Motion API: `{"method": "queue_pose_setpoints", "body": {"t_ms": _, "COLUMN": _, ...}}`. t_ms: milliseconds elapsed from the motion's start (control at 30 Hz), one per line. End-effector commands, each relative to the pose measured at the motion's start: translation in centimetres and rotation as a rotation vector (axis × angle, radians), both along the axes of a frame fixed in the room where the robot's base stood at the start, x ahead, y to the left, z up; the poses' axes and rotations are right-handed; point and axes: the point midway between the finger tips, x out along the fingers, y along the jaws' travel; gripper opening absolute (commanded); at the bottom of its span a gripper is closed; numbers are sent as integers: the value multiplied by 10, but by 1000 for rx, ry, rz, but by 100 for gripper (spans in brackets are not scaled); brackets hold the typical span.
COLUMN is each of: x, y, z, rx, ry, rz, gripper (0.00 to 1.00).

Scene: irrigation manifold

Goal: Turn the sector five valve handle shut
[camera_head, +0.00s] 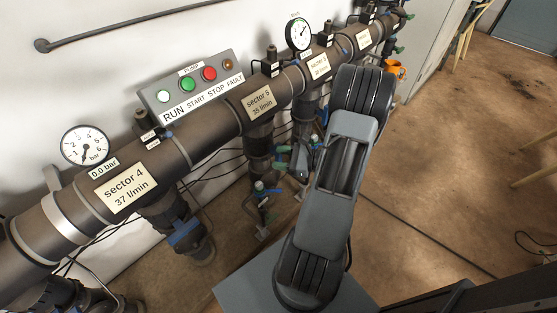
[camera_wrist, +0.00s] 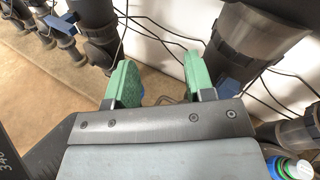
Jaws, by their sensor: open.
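The sector five label (camera_head: 260,103) is on the thick dark manifold pipe in the head view. A dark drop pipe (camera_head: 259,142) hangs below it; I cannot make out its valve handle there. My gripper (camera_head: 282,157) is partly hidden behind my arm, close to the right of this drop pipe. In the wrist view my gripper (camera_wrist: 160,80) is open, its two green fingers apart with nothing between them. A blue handle (camera_wrist: 240,66) on a dark pipe shows just beyond the right finger, partly hidden. Another blue handle (camera_wrist: 64,20) is at upper left. I cannot tell which is sector five's.
A pump panel (camera_head: 192,86) with coloured buttons is behind the pipe. A gauge (camera_head: 85,146) reads near zero beside the sector four label (camera_head: 126,186). Thin black cables (camera_wrist: 150,22) run along the wall. Open brown floor (camera_head: 450,170) lies to the right.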

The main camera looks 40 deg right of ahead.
Motion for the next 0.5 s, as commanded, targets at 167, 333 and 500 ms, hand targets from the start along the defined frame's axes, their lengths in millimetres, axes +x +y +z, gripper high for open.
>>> {"method": "queue_pose_setpoints", "body": {"t_ms": 167, "x": -17, "y": -59, "z": -65, "rx": 183, "ry": -21, "rz": -325, "gripper": 49}}
{"method": "queue_pose_setpoints", "body": {"t_ms": 333, "x": -28, "y": -85, "z": -90, "rx": 254, "ry": -36, "rz": -476, "gripper": 49}}
{"method": "queue_pose_setpoints", "body": {"t_ms": 500, "x": -15, "y": -88, "z": -95, "rx": 269, "ry": -41, "rz": -512, "gripper": 49}}
